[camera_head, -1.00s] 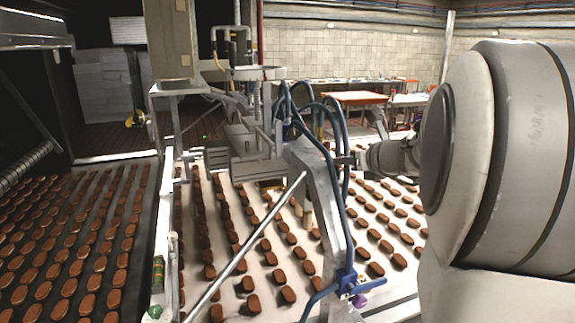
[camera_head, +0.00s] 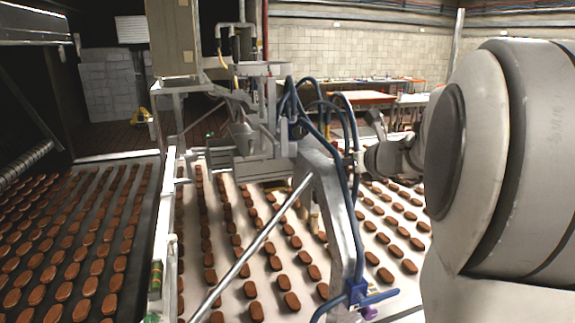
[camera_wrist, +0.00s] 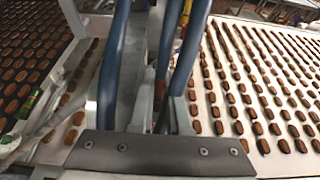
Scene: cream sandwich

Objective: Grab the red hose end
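A small red-orange piece (camera_wrist: 161,88), which looks like the hose end, shows in the wrist view between thick blue hoses (camera_wrist: 114,70). It is partly hidden, and I cannot make it out clearly in the head view. My gripper (camera_wrist: 163,103) points at this spot. Its two grey fingers stand apart with a gap between them, and the red piece shows in or just beyond that gap. I cannot tell whether they touch it. In the head view my gripper (camera_head: 352,162) is beside the blue hoses (camera_head: 352,190) on the machine's metal frame, partly hidden by them.
The metal frame (camera_head: 335,215) and a slanting rod (camera_head: 250,250) stand over a white conveyor (camera_head: 235,300) with rows of brown cream sandwiches. A dark conveyor (camera_head: 140,230) with more sandwiches lies at left.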

